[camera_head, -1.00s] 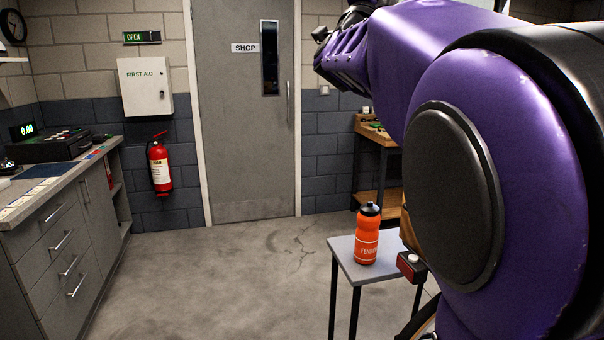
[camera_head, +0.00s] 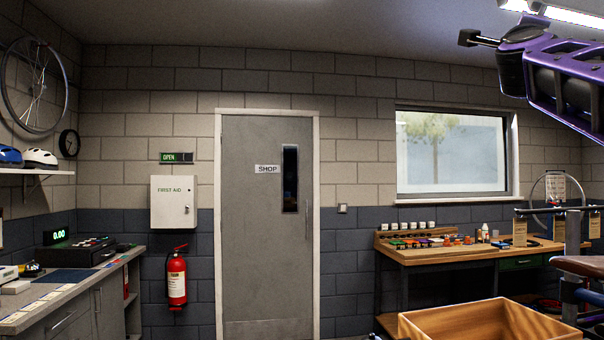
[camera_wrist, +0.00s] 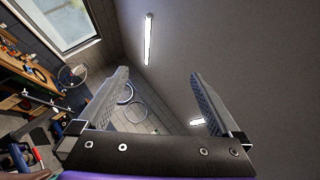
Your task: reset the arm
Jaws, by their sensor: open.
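My gripper (camera_wrist: 158,73) is open in the wrist view. Its two grey fingers stand wide apart with nothing between them. Beyond the fingers are the ceiling and its lights, so the wrist camera looks upward and tilted. The rest of the arm is cut off by the right edge of that view.
A wooden box (camera_head: 440,325) and a workbench (camera_head: 450,253) with small items are at the right. A grey counter (camera_head: 70,300) is at the left. A shop door (camera_head: 250,250), first aid box (camera_head: 173,202) and fire extinguisher (camera_head: 177,278) line the back wall. The space before the door looks clear.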

